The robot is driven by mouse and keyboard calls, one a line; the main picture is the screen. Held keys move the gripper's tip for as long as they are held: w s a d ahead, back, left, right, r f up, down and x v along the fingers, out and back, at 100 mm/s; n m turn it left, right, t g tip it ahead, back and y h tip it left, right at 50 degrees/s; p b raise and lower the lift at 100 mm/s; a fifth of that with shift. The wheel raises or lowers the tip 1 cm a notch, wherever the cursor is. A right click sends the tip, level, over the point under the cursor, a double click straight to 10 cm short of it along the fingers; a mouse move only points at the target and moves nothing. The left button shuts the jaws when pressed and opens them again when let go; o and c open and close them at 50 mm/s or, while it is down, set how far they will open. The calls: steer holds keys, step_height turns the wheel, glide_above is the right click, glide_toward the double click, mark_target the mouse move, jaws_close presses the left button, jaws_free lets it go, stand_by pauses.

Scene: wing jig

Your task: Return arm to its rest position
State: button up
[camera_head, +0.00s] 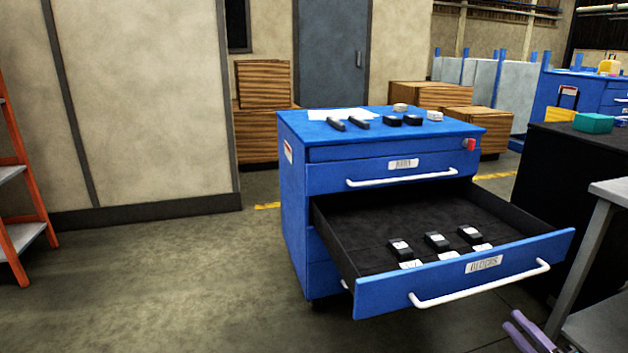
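A lavender, two-pronged part (530,333) shows at the bottom edge, right of centre. It looks like the tip of my gripper, but most of it is cut off by the frame. Its prongs lie close together, and whether they are open or shut is not clear. No object can be made out between them. The rest of my arm is out of view. The part appears below and right of the pulled-out drawer (465,286) of a blue tool cabinet (294,215), with a visible gap from the drawer's handle.
Several black items lie in the drawer, which juts forward. Black tools and white pieces lie on the cabinet top. A grey-topped table (612,190) and a black bench (570,160) stand at right. An orange shelf rack (20,170) stands at left. The floor at left is clear.

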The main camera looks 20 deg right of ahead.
steer(key=w+a+f+n+g+y+p, duration=0.1)
steer(key=w+a+f+g+y+p, duration=0.2)
steer(key=a, duration=0.5)
steer(key=w+a+f+n+g+y+p, duration=0.25)
steer(key=w+a+p, duration=0.2)
steer(key=a, duration=0.35)
steer(key=w+a+f+n+g+y+p, duration=0.1)
steer(key=w+a+f+g+y+p, duration=0.2)
steer(key=a, duration=0.5)
steer(key=s+a+f+n+g+p, duration=0.1)
steer(key=a+f+n+g+p, duration=0.2)
steer(key=a, duration=0.4)
steer(key=s+a+f+n+g+p, duration=0.1)
steer(key=s+a+f+g+p, duration=0.15)
steer(key=a+g+p, duration=0.4)
steer(key=s+a+n+g+h+p, duration=0.3)
steer(key=s+a+n+h+p, duration=0.1)
steer(key=s, duration=0.4)
steer(key=s+a+n+g+h+p, duration=0.4)
steer(key=s+a+n+h+p, duration=0.1)
steer(key=s+a+p, duration=0.1)
steer(key=shift+s+a+f+p, duration=0.35)
steer(key=shift+s+p, duration=0.4)
steer(key=shift+s, duration=0.55)
steer(key=shift+r+h, duration=0.1)
steer(key=shift+h, duration=0.15)
